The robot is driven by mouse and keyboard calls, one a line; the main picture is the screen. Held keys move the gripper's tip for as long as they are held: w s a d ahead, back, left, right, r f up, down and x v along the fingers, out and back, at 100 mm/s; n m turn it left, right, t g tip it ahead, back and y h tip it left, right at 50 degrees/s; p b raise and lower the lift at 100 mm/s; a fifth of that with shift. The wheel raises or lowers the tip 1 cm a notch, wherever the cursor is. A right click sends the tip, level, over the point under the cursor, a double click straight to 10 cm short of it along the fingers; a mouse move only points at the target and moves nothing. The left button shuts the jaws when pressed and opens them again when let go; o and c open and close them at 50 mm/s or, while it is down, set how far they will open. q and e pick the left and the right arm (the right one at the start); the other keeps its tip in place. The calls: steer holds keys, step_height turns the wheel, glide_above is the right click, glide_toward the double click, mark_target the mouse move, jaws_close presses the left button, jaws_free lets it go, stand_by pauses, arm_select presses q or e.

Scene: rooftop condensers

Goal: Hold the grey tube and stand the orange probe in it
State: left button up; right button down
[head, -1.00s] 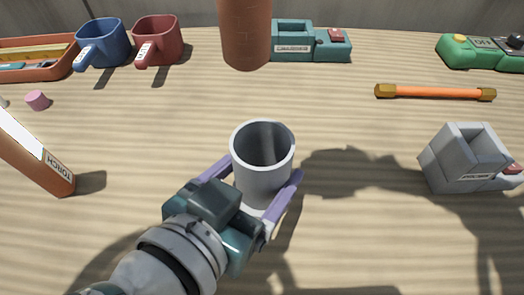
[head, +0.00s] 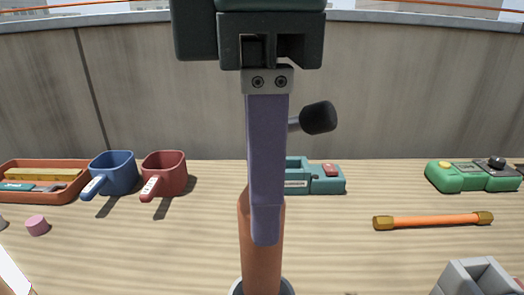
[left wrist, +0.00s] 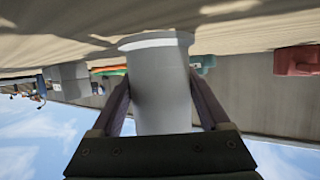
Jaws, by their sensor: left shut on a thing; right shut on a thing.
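The grey tube (left wrist: 160,90) shows in the left wrist view between the two fingers of my left gripper (left wrist: 160,100), which is shut on it. In the head view only the tube's dark mouth and rim (head: 289,288) show at the bottom edge. The brownish-orange probe (head: 262,265) is upright in my right gripper (head: 265,238), which is shut on it from above. A finger hides much of the probe. The probe's lower part overlaps the tube's mouth; its lower end is out of frame, so I cannot tell how deep it is.
Behind stand a blue cup (head: 118,172), a red cup (head: 168,173), an orange tray (head: 45,196), a teal holder (head: 325,185) and a green device (head: 447,178). An orange rod with brass ends (head: 433,221) and a grey block (head: 480,277) are at right. A wall (head: 400,90) closes the back.

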steer(key=shift+f, duration=0.35)
stand_by(0.3)
steer(key=shift+f, duration=0.35)
steer(key=shift+f, duration=0.4)
steer(key=shift+f, duration=0.25)
steer(key=shift+f, duration=0.2)
stand_by(0.5)
steer(key=shift+f, duration=0.4)
steer(key=shift+f, duration=0.2)
steer(key=shift+c, duration=1.9)
jaws_free()
